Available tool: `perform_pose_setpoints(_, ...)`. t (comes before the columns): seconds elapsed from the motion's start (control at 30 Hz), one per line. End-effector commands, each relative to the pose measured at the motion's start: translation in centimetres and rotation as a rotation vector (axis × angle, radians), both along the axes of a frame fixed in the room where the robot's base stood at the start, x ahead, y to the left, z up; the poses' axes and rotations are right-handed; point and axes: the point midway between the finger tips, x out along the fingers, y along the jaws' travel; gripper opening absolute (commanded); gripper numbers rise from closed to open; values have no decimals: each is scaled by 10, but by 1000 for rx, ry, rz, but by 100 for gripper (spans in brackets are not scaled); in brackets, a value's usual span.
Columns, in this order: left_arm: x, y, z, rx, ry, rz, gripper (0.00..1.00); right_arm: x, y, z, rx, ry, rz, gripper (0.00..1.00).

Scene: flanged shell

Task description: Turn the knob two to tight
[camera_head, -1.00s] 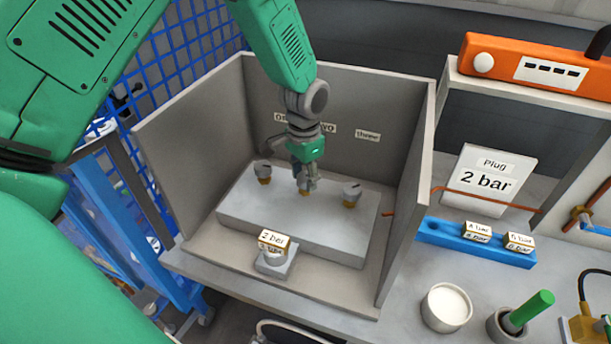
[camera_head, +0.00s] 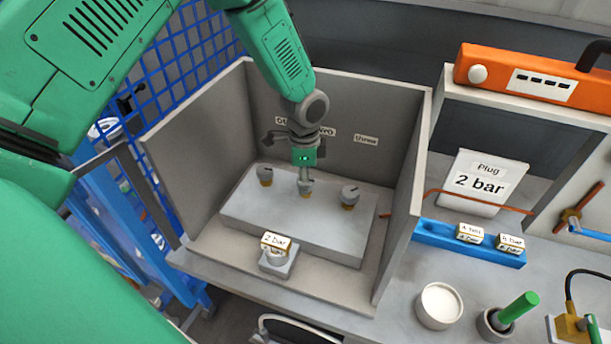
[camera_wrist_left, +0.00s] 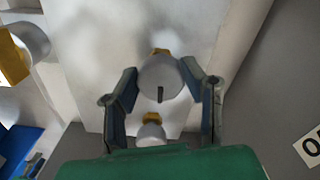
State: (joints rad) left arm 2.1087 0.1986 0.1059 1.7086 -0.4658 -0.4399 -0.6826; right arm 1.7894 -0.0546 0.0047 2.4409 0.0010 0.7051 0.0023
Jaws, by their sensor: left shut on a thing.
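Knob two (camera_head: 306,190) is the middle one of three grey knobs with brass-coloured bases on a pale grey block (camera_head: 290,222). My left gripper (camera_head: 305,178) points down at it from above and is shut on it. In the left wrist view the fingers (camera_wrist_left: 162,82) stand on both sides of the round knob head (camera_wrist_left: 158,82), which has a dark pointer mark. The fingers partly hide the knob in the head view. The left knob (camera_head: 265,176) and the right knob (camera_head: 350,195) stand free. My right gripper is not in view.
Grey walls (camera_head: 404,210) enclose the block at the back and both sides. A "2 bar" plug (camera_head: 275,245) sits on a small holder in front. To the right are a blue rack (camera_head: 440,235) with two plugs, a white cup (camera_head: 440,305) and a sign (camera_head: 482,183).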

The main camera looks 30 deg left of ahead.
Motion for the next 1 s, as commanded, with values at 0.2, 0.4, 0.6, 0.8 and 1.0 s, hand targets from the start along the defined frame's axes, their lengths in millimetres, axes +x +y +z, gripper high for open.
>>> perform_pose_setpoints(0.2, 3, 1, 2, 1, -7, -72, 8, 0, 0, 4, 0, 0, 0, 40)
perform_pose_setpoints(0.4, 3, 1, 2, 1, -7, -95, 8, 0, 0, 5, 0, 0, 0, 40)
perform_pose_setpoints(0.6, 4, 1, 2, 2, -8, -98, 8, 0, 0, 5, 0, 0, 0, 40)
perform_pose_setpoints(0.8, 4, 1, 2, 2, -8, -97, 57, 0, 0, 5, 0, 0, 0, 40)
perform_pose_setpoints(1.0, 2, 1, 1, 1, -5, -96, 57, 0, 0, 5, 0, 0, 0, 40)
